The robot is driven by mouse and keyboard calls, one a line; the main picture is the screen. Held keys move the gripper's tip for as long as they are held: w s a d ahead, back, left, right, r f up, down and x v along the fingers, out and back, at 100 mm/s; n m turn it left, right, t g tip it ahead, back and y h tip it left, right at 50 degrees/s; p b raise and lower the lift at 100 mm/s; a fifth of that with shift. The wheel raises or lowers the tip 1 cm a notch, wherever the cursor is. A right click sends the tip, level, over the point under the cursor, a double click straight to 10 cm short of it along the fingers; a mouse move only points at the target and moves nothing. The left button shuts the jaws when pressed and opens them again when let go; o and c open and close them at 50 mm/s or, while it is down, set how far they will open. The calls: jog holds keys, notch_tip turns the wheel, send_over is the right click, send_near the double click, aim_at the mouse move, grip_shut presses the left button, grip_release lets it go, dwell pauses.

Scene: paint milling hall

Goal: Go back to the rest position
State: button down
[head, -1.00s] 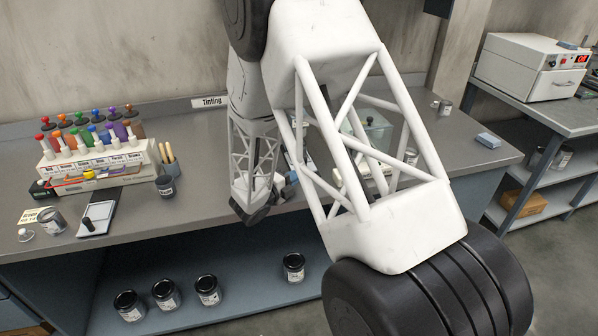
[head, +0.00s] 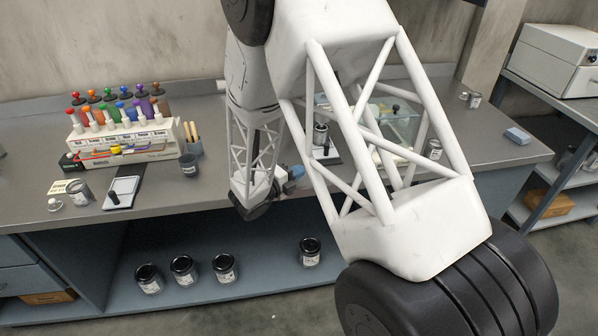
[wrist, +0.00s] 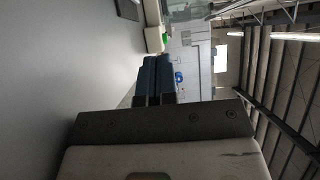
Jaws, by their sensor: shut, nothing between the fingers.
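My gripper (head: 296,172) shows in the head view as a small blue end beyond the white lattice links of my arm, above the front part of the bench. In the wrist view its two dark blue fingers (wrist: 153,78) lie side by side, closed, with nothing between them. The arm is folded over the bench, and its links hide part of the bench top behind.
The grey bench (head: 130,222) carries a rack of coloured-knob bottles (head: 125,140), a small tin (head: 80,192) and a dark cup (head: 190,164) at left. A glass-sided case (head: 392,122) stands behind my arm. Several dark-lidded jars (head: 183,268) stand below.

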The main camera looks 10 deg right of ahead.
jog(key=shift+d, duration=0.1)
jog(key=shift+s+d+r+m+g, duration=0.3)
jog(key=shift+r+m, duration=0.15)
jog(key=shift+m, duration=0.05)
jog(key=s+d+r+m+g+y, duration=0.3)
jog(key=s+d+r+m+g, duration=0.2)
jog(key=s+r+m, duration=0.35)
jog(key=s+d+r+m+g+y, duration=0.2)
jog(key=s+d+r+m+g, duration=0.3)
jog(key=s+m, duration=0.6)
jog(key=s+a+r+m+t+y, duration=0.2)
jog(key=s+a+r+m+y, duration=0.1)
jog(key=s+m, duration=0.6)
jog(key=s+a+r+m+t+y, duration=0.2)
jog(key=s+r+m+y, duration=0.4)
jog(key=s+m, duration=0.3)
jog(key=a+m+y, duration=0.1)
jog(key=m, duration=0.2)
jog(key=shift+r+m+y, duration=0.2)
jog(key=shift+m+y, duration=0.1)
jog(key=shift+m, duration=0.05)
